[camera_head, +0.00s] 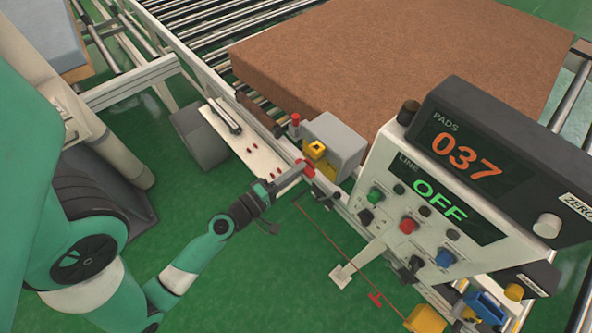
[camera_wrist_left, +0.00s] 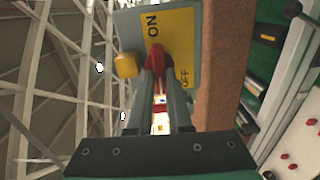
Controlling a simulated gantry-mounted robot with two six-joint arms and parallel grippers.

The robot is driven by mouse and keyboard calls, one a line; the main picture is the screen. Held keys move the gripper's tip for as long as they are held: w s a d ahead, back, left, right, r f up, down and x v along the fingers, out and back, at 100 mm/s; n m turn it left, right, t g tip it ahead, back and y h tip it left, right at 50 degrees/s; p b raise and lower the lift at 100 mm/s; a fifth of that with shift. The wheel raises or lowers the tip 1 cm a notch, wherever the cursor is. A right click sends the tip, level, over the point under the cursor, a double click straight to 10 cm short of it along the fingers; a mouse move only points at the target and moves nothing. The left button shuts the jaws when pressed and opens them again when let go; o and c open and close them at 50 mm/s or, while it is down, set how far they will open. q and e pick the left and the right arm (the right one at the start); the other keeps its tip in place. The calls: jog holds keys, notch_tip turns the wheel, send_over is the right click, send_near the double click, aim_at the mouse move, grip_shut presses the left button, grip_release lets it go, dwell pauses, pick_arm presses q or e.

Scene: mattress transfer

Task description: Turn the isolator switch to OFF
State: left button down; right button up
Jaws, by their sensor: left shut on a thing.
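The isolator switch is a grey box (camera_head: 340,140) on the side of the conveyor frame in the head view. Its red handle (camera_head: 309,169) shows at the box's lower left, partly hidden by my left gripper (camera_head: 298,172). In the left wrist view, the red handle (camera_wrist_left: 156,58) sits on a yellow plate (camera_wrist_left: 182,45) printed ON above it and OFF to its right. My left gripper (camera_wrist_left: 158,85) is shut on the handle, a finger on each side. The handle's exact angle is hard to tell. My right gripper is out of view.
A control console (camera_head: 425,205) stands at the right; its displays read PADS 037 and LINE OFF. A large brown mattress pad (camera_head: 400,55) lies on the roller conveyor (camera_head: 215,25). A red push button (camera_head: 295,120) stands beside the box. Green floor (camera_head: 270,280) is open below.

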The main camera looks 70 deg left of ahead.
pick_arm(q)
jog(key=shift+n, duration=0.3)
jog(key=c, duration=0.8)
grip_release()
jog(key=shift+c, duration=0.2)
